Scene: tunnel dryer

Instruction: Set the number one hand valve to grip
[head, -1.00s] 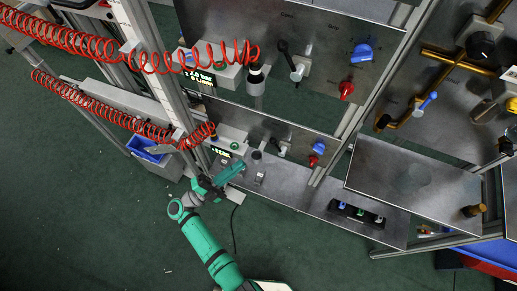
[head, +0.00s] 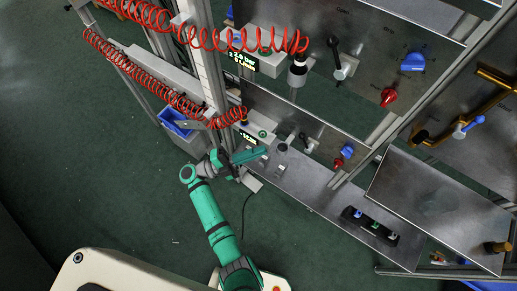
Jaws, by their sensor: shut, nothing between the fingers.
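The upper panel carries a hand valve with a black lever on a white body (head: 345,68), a blue knob (head: 412,62) and a red knob (head: 388,97). The lower panel carries a smaller similar lever valve (head: 308,143), a blue knob (head: 347,150) and a red knob (head: 338,163). The panel lettering is too small to read, so I cannot tell which valve is number one or which position is grip. My gripper (head: 264,152) is shut and empty, in front of the lower panel's left end, left of its lever valve. Contact with the panel cannot be told.
Red coiled hoses (head: 160,90) hang at the left over metal posts. A blue bin (head: 182,125) stands below them. A steel shelf (head: 320,190) holds a black block with coloured pieces (head: 370,226). Another valve with a blue handle (head: 468,126) is at right. Green floor is open at left.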

